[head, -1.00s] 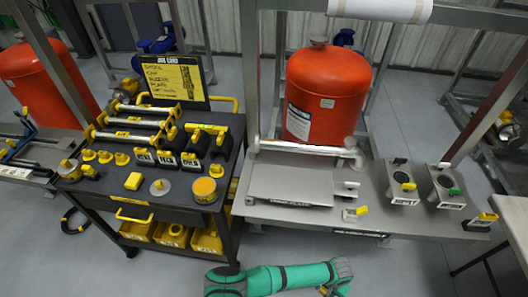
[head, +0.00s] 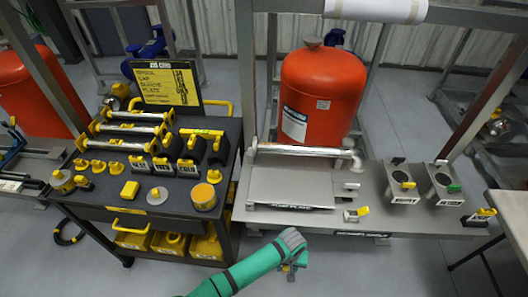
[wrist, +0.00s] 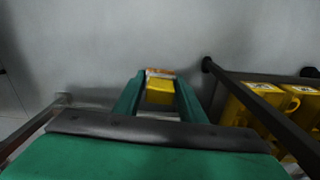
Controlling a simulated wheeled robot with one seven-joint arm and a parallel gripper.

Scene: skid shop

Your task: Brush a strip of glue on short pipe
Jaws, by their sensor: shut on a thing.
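My gripper (wrist: 160,92) is shut on a yellow block-shaped thing with a whitish, orange-edged end (wrist: 160,74); I cannot tell if it is the glue brush. In the head view my gripper (head: 290,268) is low over the floor, in front of the skid and right of the cart. Three silver pipes with yellow ends (head: 132,129) lie side by side on the cart. Another silver pipe (head: 298,151) lies along the back of the skid plate, with an elbow at its right. I cannot tell which is the short pipe. A round tin with an orange top (head: 204,195) stands at the cart's front right.
The black cart (head: 172,211) carries yellow fittings, a sign (head: 168,82) and yellow bins below. The grey skid (head: 405,216) holds a flat plate (head: 290,187) and small valve blocks. A red tank (head: 318,92) stands behind. A table edge (head: 508,212) is at right. Floor in front is clear.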

